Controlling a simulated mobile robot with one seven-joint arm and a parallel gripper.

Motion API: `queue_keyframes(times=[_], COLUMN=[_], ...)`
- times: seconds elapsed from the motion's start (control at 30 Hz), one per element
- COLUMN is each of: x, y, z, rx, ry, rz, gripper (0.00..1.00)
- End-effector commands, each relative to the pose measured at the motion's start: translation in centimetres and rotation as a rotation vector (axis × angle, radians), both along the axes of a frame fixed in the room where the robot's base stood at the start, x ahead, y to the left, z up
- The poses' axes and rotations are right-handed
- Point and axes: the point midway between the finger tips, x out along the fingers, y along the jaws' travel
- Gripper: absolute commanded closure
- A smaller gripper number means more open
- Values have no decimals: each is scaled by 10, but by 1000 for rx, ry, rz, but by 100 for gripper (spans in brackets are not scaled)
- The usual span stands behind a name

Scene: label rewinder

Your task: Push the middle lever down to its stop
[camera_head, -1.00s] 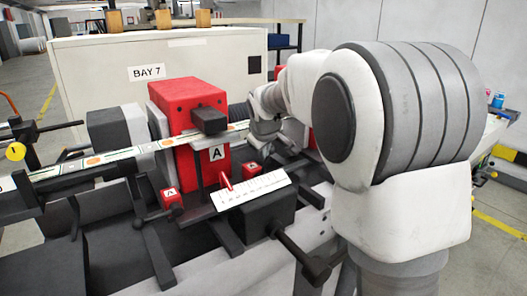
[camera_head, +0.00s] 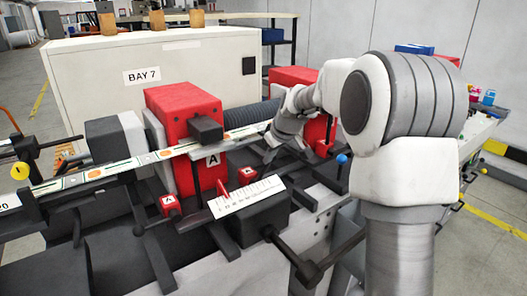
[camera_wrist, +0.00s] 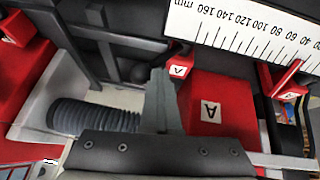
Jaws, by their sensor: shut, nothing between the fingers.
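I cannot tell for sure which part is the middle lever. A black ball knob (camera_wrist: 139,72) shows beside my fingertips in the wrist view; whether they touch cannot be told. A lever with a yellow knob (camera_head: 19,171) stands at the far left in the head view, and a blue ball knob (camera_head: 342,159) shows at right, beside my arm. My gripper (camera_wrist: 160,74) is shut and empty, in front of the machine between the two red blocks.
The left red block (camera_head: 186,115) marked A stands by my gripper, with a white millimetre scale (camera_head: 247,196) and red pointer (camera_head: 222,188) in front. A small red A cube (camera_wrist: 180,68) is close to my fingers. A ribbed grey hose (camera_wrist: 90,117) and black bars crowd the space.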

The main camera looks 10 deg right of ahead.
Motion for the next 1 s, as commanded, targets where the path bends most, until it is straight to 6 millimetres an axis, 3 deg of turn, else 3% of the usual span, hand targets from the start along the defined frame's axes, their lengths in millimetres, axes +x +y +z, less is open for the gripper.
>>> queue_keyframes(times=[0.03,0.5,1.0], x=[2,17,24], y=[-9,-42,-56], z=[0,-27,-57], rx=[35,443,738], ry=[14,180,304], rz=[-8,-4,0], gripper=[100,100,100])
